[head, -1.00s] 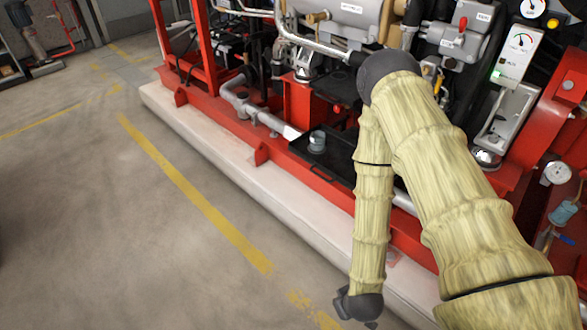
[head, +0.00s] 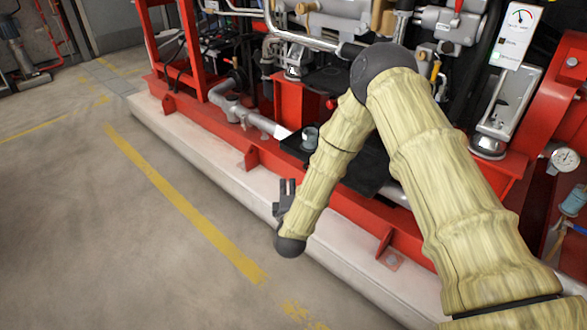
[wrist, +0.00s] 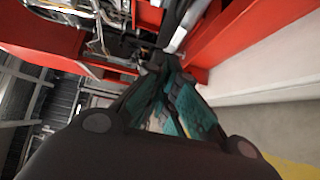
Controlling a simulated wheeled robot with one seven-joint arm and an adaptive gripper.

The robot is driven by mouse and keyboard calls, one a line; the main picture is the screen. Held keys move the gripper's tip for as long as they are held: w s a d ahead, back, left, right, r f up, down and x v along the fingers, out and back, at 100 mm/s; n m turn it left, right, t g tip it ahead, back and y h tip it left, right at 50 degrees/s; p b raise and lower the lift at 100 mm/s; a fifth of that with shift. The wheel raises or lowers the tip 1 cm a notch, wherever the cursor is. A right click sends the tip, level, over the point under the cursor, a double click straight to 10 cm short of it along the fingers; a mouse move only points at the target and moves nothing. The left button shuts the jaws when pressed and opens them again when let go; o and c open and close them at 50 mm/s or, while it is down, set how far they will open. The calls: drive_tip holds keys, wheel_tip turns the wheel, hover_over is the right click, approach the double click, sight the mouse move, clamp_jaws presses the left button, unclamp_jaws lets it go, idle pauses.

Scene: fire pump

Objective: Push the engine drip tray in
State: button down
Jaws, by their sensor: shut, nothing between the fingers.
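The engine drip tray (head: 374,168) is a flat black tray lying low on the red pump frame. My forearm covers its middle and much of its front edge in the head view. A small grey cylinder (head: 310,138) stands at its left end. My gripper (head: 286,184) is shut and empty, to the left of and in front of the tray, with its fingers pointing up in the picture toward the red frame rail. It looks apart from the tray. In the wrist view the teal-padded fingers (wrist: 172,70) are close together; I cannot clearly make out the tray there.
The red base rail (head: 345,203) and pale concrete plinth (head: 215,155) run along the front of the engine. A grey pipe (head: 235,110) lies left of the tray. A gauge panel (head: 518,38) stands right. The floor at left is clear.

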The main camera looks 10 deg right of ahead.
drive_tip(key=b, duration=0.4)
approach(294, 151)
drive_tip(key=w+a, duration=0.1)
drive_tip(key=w, duration=0.2)
drive_tip(key=shift+w+d+f+b, duration=0.1)
drive_tip(key=shift+w+d+b, duration=0.25)
drive_tip(key=shift+w+d, duration=0.4)
drive_tip(key=shift+s, duration=0.1)
drive_tip(key=shift+d, duration=0.1)
